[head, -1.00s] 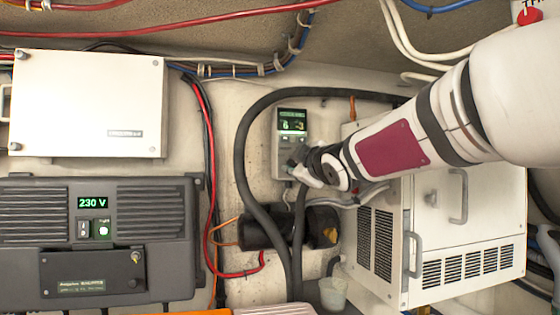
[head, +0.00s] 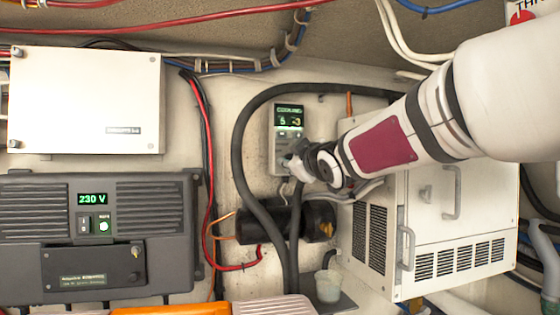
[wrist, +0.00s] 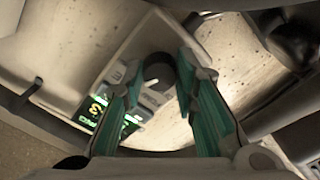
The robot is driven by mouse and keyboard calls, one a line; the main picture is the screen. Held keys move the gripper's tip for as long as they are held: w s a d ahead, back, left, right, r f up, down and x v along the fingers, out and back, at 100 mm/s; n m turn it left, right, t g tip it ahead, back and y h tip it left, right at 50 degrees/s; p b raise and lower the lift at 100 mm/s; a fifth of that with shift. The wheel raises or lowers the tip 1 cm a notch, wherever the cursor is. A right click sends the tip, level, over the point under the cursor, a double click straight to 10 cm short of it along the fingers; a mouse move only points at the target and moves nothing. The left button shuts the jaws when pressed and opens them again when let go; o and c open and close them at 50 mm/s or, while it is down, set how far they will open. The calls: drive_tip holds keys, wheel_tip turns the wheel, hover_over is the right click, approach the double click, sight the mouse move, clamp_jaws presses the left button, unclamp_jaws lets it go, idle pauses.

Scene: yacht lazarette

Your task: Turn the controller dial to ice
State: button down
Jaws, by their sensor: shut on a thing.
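The controller (head: 277,137) is a pale grey wall unit with a lit green display (head: 289,115) that seems to read 5 and -3; the small top line is hard to read. In the wrist view, its body (wrist: 152,37) is tilted and part of the lit display (wrist: 95,108) shows at the lower left. The dark round dial (wrist: 158,66) sits between my two green-padded fingers. My gripper (wrist: 156,74) is shut on the dial. In the head view, my gripper (head: 291,162) covers the lower part of the controller and hides the dial.
A thick black hose (head: 243,150) loops around the controller. A white vented box (head: 430,225) stands right, below my arm. A black cylinder (head: 256,226) and a small cup (head: 328,287) are below. A dark 230 V unit (head: 150,222) is at the left.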

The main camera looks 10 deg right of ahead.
drive_tip(key=c, duration=1.3)
unclamp_jaws()
drive_tip(key=s, duration=0.4)
drive_tip(key=s+d, duration=0.1)
drive_tip(key=s, duration=0.3)
drive_tip(key=s+d, duration=0.1)
drive_tip(key=s, duration=0.2)
drive_tip(key=shift+s+d, duration=0.15)
drive_tip(key=shift+s, duration=0.25)
drive_tip(key=shift+f, duration=0.1)
drive_tip(key=s+d+f+m+g+h, duration=0.2)
drive_tip(key=s+d+f+m+g, duration=0.1)
drive_tip(key=s+f, duration=0.35)
drive_tip(key=s+d+f+m+g+h, duration=0.2)
drive_tip(key=s+d+f+m+g, duration=0.15)
drive_tip(key=s+f, duration=0.35)
drive_tip(key=s+f+m+g, duration=0.1)
drive_tip(key=s+f+g, duration=0.1)
drive_tip(key=s+f, duration=0.3)
drive_tip(key=s+f+m+g, duration=0.1)
drive_tip(key=s+f+g, duration=0.1)
drive_tip(key=s+f, duration=0.3)
drive_tip(key=s+f+m+g, duration=0.2)
drive_tip(key=s+f, duration=0.3)
drive_tip(key=s, duration=0.1)
drive_tip(key=shift+s+y, duration=0.3)
